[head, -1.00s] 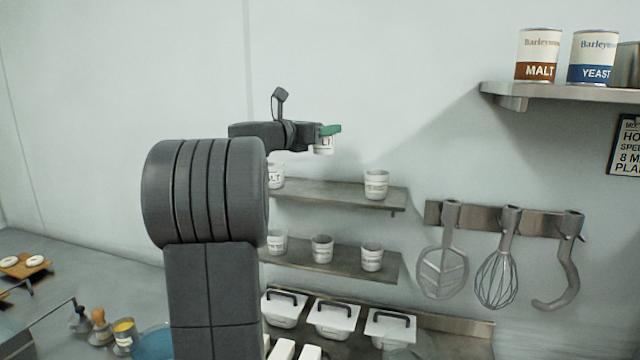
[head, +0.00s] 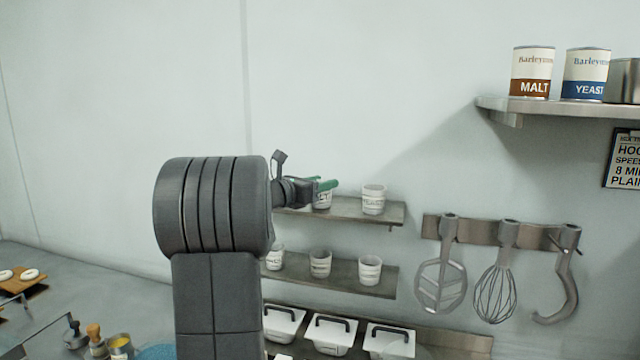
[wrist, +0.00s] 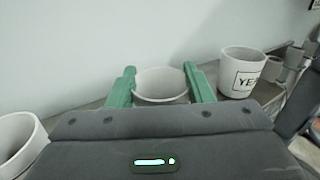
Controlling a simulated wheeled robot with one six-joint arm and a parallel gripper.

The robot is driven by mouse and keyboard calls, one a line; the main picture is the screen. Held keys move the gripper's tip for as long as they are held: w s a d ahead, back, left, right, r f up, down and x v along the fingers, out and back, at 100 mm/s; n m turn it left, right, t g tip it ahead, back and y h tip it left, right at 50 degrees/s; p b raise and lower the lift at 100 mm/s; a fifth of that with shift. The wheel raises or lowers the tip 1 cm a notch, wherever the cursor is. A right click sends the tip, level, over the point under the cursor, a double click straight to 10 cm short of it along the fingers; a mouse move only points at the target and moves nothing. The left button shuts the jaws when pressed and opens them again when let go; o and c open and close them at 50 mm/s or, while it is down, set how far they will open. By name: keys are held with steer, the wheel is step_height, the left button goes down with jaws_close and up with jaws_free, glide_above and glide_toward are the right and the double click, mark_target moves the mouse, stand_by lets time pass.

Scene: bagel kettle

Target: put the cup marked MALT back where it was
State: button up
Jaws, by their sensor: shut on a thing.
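The cup whose label shows "LT" (head: 323,201), white and upright, is between the green fingers of my gripper (head: 327,184); the rest of its label is hidden. In the wrist view my gripper (wrist: 160,84) is shut on this cup (wrist: 160,83), one finger on each side. The cup is at the upper shelf (head: 345,211), in its middle part; I cannot tell whether its base touches the board. A cup marked "YE…" (wrist: 242,75) stands to its right, apart from it, and shows in the head view (head: 373,201).
Another white cup (wrist: 18,140) is at the left in the wrist view. The lower shelf (head: 345,279) holds several cups, with lidded white bins (head: 332,334) below. Mixer tools hang on a rail (head: 480,231) at the right. A high shelf (head: 560,108) carries a MALT tin (head: 531,73) and a YEAST tin (head: 585,75).

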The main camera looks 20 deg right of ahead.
steer(key=shift+f, duration=0.15)
steer(key=o, duration=1)
steer(key=shift+r, duration=0.25)
steer(key=b+v, duration=0.3)
steer(key=v, duration=0.9)
steer(key=shift+f, duration=0.1)
